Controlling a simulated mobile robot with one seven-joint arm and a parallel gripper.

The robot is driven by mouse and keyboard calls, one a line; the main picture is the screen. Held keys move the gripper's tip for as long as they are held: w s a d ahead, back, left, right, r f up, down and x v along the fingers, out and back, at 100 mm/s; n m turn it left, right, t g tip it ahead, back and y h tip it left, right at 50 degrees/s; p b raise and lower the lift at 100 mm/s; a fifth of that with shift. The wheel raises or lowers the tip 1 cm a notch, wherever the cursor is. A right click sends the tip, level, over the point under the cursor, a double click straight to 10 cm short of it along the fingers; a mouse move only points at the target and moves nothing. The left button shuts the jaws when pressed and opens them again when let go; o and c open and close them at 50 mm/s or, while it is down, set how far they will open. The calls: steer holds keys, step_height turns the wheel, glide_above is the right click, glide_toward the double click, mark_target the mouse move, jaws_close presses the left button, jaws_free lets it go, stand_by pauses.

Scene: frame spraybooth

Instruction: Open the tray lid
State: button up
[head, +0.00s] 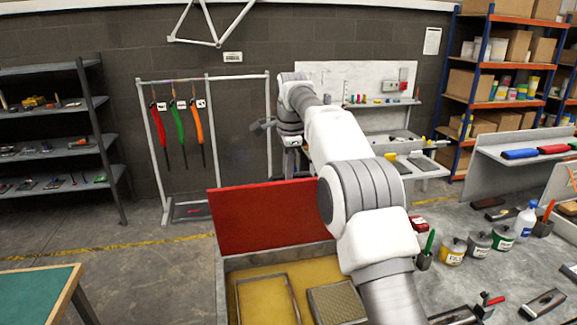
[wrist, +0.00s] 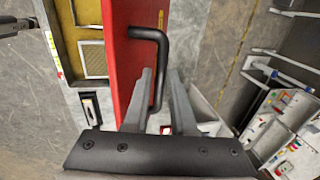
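The red tray lid (head: 265,217) stands raised, close to upright, along the back edge of the tray (head: 228,262) in the head view. The tray's yellow inside shows, partly hidden by my arm. In the wrist view the red lid (wrist: 120,75) runs down the middle, with a black bar handle (wrist: 158,55) on its right face. My gripper (wrist: 159,72) is open, with one finger on each side of the handle bar and visible gaps. In the head view I cannot make out my fingers or the handle.
In the tray lie a frame (head: 239,300) and a mesh panel (head: 338,303). A rack with hanging coloured items (head: 208,76) stands behind.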

steer(key=shift+o, duration=1.2)
steer(key=shift+w+x, duration=0.25)
steer(key=shift+x, duration=0.9)
steer(key=shift+o, duration=0.8)
steer(key=shift+w+a+r, duration=0.1)
steer(key=shift+w, duration=0.1)
steer(key=shift+s+r, duration=0.4)
steer(key=shift+w, duration=0.15)
steer(key=shift+r, duration=0.1)
steer(key=shift+w+v, duration=0.15)
steer(key=shift+v, duration=0.7)
steer(key=shift+w+v, duration=0.2)
steer(key=shift+v, duration=0.7)
steer(key=s+d+r, duration=0.3)
steer(key=d+r, duration=0.4)
steer(key=d, duration=0.4)
steer(key=shift+d+r+b, duration=0.15)
steer(key=shift+b, duration=0.3)
steer(key=shift+s, duration=0.1)
